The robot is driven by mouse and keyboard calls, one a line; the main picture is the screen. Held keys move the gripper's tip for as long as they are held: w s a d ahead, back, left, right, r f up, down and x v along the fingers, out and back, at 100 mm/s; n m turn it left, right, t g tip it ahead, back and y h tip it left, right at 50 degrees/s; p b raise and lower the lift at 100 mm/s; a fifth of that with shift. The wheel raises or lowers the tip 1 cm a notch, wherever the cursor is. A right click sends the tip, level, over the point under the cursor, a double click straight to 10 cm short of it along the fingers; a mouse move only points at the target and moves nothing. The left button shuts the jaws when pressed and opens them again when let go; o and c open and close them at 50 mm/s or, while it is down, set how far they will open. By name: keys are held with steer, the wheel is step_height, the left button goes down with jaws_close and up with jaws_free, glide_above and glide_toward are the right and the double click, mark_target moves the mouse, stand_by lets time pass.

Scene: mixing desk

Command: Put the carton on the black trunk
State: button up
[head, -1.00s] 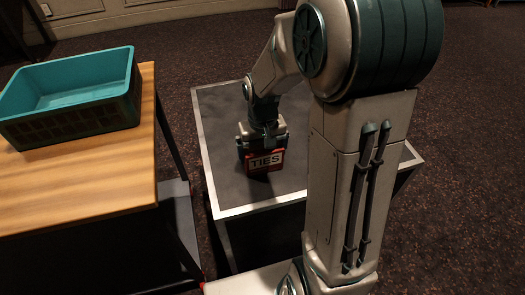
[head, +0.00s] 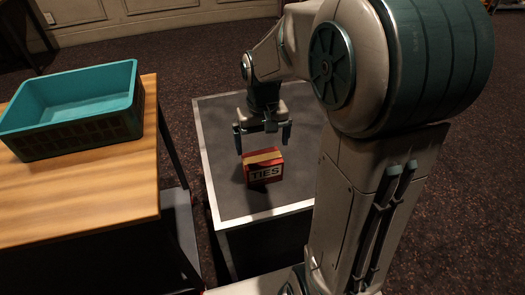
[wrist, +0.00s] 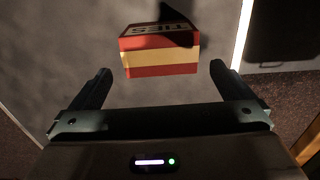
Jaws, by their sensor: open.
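The carton (head: 264,167) is a small red box with a tan band on top and the word TIES on its side. It stands upright on the dark top of the black trunk (head: 230,203), which has pale metal edges. In the wrist view the carton (wrist: 161,56) lies just beyond my fingertips, between their lines. My gripper (head: 263,140) is open and empty, above and slightly behind the carton, with its fingers pointing down. It also shows in the wrist view (wrist: 160,72). Part of the trunk is hidden behind my arm.
A wooden table (head: 90,195) stands to the left of the trunk, with a teal crate (head: 75,137) on it. A narrow gap separates table and trunk. The trunk top around the carton is clear. Dark carpet surrounds both.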

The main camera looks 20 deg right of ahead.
steer(key=s+r+t, duration=0.1)
steer(key=s+r, duration=0.2)
steer(key=s, duration=1.1)
steer(key=shift+d+r+t, duration=0.2)
steer(key=shift+r+t, duration=0.05)
steer(key=shift+t, duration=0.15)
